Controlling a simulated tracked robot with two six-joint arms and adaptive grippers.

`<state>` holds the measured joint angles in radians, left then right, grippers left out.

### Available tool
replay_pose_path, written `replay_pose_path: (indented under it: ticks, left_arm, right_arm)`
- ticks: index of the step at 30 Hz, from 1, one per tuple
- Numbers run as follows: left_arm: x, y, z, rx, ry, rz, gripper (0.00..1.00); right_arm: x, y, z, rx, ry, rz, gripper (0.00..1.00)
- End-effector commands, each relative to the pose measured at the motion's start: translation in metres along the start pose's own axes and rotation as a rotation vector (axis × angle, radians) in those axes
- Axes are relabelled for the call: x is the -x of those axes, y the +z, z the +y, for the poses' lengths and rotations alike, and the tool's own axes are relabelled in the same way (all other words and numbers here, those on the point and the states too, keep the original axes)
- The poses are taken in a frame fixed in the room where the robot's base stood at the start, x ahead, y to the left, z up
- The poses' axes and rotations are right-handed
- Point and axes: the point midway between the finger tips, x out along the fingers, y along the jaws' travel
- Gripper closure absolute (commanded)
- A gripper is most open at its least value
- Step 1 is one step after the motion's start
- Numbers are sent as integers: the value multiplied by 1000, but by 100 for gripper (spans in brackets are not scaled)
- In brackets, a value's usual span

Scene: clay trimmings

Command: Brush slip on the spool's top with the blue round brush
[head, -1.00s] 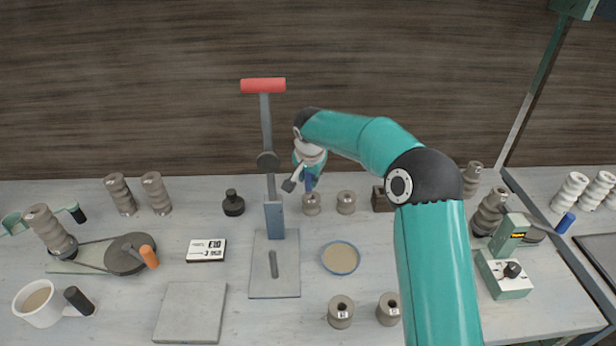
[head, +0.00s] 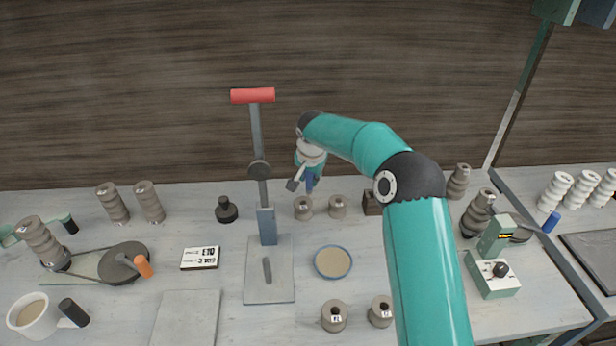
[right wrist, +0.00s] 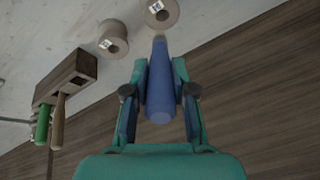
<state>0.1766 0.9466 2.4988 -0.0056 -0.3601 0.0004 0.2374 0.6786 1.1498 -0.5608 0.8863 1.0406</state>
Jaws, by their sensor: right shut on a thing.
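My right gripper (head: 308,182) is up near the back of the bench, above two small grey-brown spools, one at the left (head: 304,208) and one at the right (head: 337,207). In the right wrist view its fingers (right wrist: 160,68) are shut on the blue round brush (right wrist: 160,88), whose tip points away towards a labelled spool (right wrist: 160,12). A second labelled spool (right wrist: 113,36) stands beside that one. The brush tip's contact with the spool cannot be told. A blue-rimmed dish (head: 333,275) of beige slip sits in front. My left gripper is out of view.
A press with a red handle (head: 252,96) stands left of my gripper. Two labelled spools, left (head: 334,316) and right (head: 380,312), stand at the front. A dark block (head: 372,202) holds other brushes, green (right wrist: 42,125) and wooden (right wrist: 58,122). A green-white device (head: 493,275) stands right.

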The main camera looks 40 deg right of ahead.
Motion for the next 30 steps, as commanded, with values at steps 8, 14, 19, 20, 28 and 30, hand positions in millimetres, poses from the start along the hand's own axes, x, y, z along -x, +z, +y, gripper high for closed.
replay_pose_path:
  ticks: [8, 14, 19, 20, 28, 30]
  left_arm:
    - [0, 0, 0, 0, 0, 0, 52]
    - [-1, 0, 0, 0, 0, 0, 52]
    - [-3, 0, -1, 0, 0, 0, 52]
    - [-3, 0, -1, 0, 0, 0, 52]
    - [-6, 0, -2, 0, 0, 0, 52]
    - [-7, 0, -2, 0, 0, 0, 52]
  right_arm:
    - [0, 0, 0, 1, 0, 0, 100]
    - [-1, 1, 0, 1, 0, 0, 100]
    - [-2, 1, 0, 1, 0, 0, 100]
    - [-3, 2, 0, 1, 0, 0, 100]
    - [-6, 3, 0, 2, 0, 0, 100]
    - [-6, 3, 0, 2, -1, 0, 100]
